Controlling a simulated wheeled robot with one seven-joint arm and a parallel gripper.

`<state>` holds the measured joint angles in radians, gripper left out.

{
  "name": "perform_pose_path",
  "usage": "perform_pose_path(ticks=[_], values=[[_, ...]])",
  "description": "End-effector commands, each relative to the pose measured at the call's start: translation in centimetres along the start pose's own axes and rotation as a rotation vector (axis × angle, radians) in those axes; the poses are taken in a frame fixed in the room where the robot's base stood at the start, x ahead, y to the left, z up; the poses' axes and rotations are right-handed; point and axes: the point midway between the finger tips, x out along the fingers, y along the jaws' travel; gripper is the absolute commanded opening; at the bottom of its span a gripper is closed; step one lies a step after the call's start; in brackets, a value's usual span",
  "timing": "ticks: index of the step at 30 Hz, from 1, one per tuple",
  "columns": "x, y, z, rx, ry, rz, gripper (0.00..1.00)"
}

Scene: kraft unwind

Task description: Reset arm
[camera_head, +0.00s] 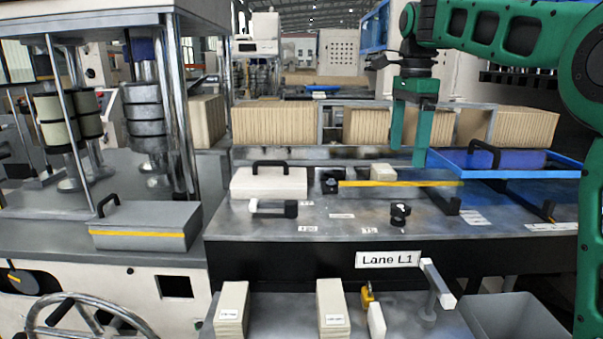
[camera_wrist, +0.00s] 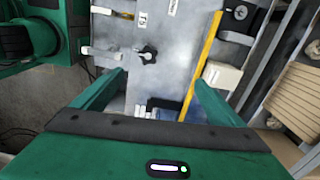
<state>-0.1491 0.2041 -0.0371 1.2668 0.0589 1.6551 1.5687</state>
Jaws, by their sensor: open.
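My gripper (camera_head: 408,160) is green. In the head view it hangs fingers down above the back right of the grey machine table (camera_head: 340,232), left of the blue tray. Its two fingers are apart with nothing between them. In the wrist view my gripper (camera_wrist: 160,92) also shows open, with the grey table surface and the yellow strip (camera_wrist: 203,62) beyond the fingers. My green arm (camera_head: 520,30) reaches in from the upper right of the head view.
A blue tray (camera_head: 530,174) holding a dark blue block stands at the right. A white handled box (camera_head: 268,183), a small beige block (camera_head: 383,173) and black knobs (camera_head: 400,213) stand on the table. A grey bin (camera_head: 515,318) is at lower right. The table's middle front is mostly clear.

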Motion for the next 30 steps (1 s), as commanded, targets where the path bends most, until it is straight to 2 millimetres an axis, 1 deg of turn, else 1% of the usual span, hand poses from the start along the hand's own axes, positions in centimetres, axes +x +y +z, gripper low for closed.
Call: perform_pose_path(ticks=[1, 3, 8, 11, 14, 17, 18, 20, 21, 22, 25, 26, 27, 29, 30], values=[[0.5, 0.6, -1.3, -0.005, 0.002, 0.006, 0.92], [0.8, 1.4, -2.6, -0.026, 0.003, 0.004, 0.92], [2.0, 3.6, -5.0, -0.089, 0.005, 0.004, 0.92], [3.0, 5.4, -6.6, -0.139, 0.007, 0.005, 0.92], [4.3, 7.8, -8.4, -0.204, 0.008, 0.005, 0.92], [6.3, 11.4, -10.7, -0.288, 0.009, 0.007, 0.92], [7.3, 13.1, -11.6, -0.329, 0.010, 0.007, 0.92], [8.9, 15.7, -12.8, -0.392, 0.010, 0.008, 0.92], [10.0, 17.4, -13.6, -0.434, 0.009, 0.008, 0.92], [10.9, 18.8, -14.0, -0.466, 0.009, 0.009, 0.92], [13.9, 23.4, -15.3, -0.574, 0.006, 0.008, 0.92], [14.9, 24.9, -15.5, -0.607, 0.003, 0.008, 0.92], [16.2, 26.8, -15.7, -0.652, 0.002, 0.008, 0.92], [18.1, 29.5, -15.9, -0.716, -0.001, 0.007, 0.92], [19.4, 31.2, -16.0, -0.756, -0.004, 0.007, 0.92]])
